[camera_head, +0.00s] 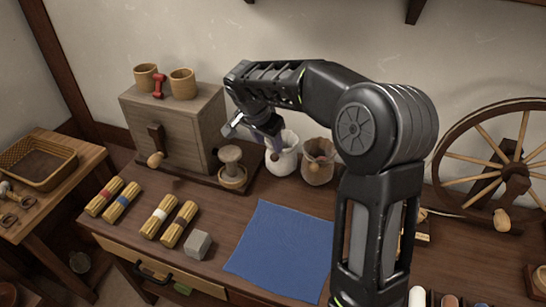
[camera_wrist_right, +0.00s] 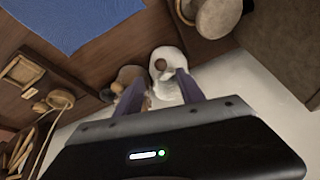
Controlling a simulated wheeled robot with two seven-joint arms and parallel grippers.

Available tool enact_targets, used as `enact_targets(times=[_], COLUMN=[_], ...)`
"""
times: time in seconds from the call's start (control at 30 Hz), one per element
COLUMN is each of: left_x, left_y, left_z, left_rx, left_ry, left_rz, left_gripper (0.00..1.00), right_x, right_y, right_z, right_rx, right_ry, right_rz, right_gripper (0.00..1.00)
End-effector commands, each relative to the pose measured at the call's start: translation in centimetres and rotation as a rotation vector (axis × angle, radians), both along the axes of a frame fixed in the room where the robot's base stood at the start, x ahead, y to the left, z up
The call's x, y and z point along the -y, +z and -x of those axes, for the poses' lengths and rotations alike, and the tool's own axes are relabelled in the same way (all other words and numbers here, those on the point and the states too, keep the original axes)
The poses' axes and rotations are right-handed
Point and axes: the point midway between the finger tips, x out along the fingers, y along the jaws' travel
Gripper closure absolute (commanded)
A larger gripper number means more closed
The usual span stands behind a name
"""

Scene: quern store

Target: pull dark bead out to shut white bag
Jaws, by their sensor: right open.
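The white bag (camera_head: 285,160) stands upright at the back of the table, next to a brown bag (camera_head: 318,172). A small dark bead (camera_head: 275,157) shows at the white bag's front left. In the right wrist view the white bag (camera_wrist_right: 167,88) lies between and beyond the fingers, with a round brownish spot (camera_wrist_right: 160,64) on it that may be the bead. My right gripper (camera_head: 253,138) is open and empty, just left of and above the white bag; its fingers also show in the wrist view (camera_wrist_right: 158,82). I cannot tell if it touches the bag. My left gripper is out of view.
A wooden box (camera_head: 185,125) with cups on top and a small round wooden stand (camera_head: 231,170) are left of the bags. A blue cloth (camera_head: 283,248) lies flat in front. Several bundles (camera_head: 160,215) and a grey block (camera_head: 198,244) lie front left. A spinning wheel (camera_head: 500,165) stands right.

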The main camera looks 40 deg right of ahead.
Motion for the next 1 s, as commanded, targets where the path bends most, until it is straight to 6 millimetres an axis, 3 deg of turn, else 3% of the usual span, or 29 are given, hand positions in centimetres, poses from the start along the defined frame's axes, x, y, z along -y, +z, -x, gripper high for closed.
enact_targets(times=[0.03,0.53,1.0], left_x=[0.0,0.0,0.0], left_y=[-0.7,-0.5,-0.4], left_z=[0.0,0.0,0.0], left_rx=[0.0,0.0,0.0], left_ry=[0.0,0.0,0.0], left_rz=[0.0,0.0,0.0], left_gripper=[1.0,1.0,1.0], right_x=[0.0,0.2,2.4], right_y=[-0.7,-1.2,-7.0], right_z=[0.0,-0.1,-1.2], right_rx=[0.001,-0.002,-0.002], right_ry=[0.0,0.001,0.002], right_rz=[0.0,0.0,0.0], right_gripper=[0.54,0.54,0.54])
